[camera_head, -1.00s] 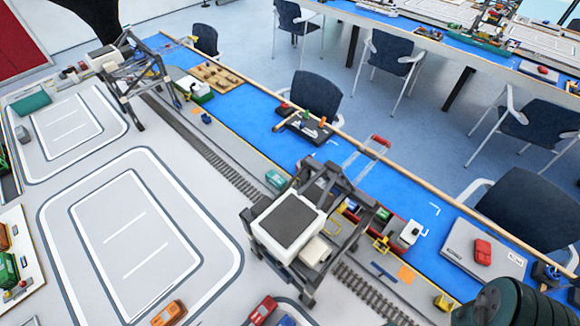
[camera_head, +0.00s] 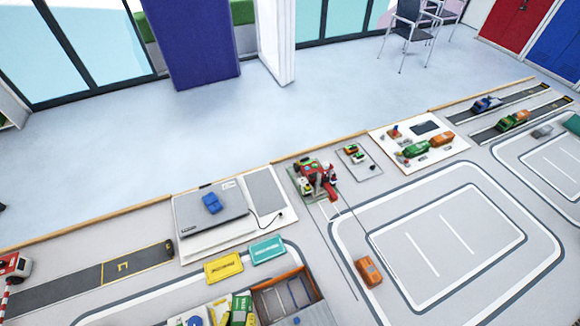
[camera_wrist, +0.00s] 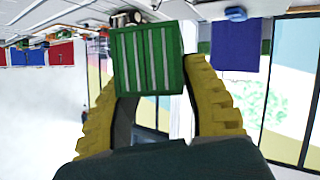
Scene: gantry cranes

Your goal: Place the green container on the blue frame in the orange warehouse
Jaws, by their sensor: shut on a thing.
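A green ribbed container (camera_wrist: 147,55) is between the two yellow ridged fingers of my gripper (camera_wrist: 155,82) in the wrist view. The fingers are shut on its sides, and it is held up off any surface. An open-topped warehouse with an orange wall (camera_head: 277,281) is at the bottom edge of the head view, partly cut off. Pale blue-grey frame outlines (camera_head: 287,296) show on its floor; I cannot tell their exact colour. My gripper and the held container do not show in the head view.
A yellow plate (camera_head: 223,267) and a teal plate (camera_head: 267,249) lie behind the warehouse. Several coloured containers stand left of it. An orange vehicle (camera_head: 368,271) is to the right. The marked lot at right is largely clear.

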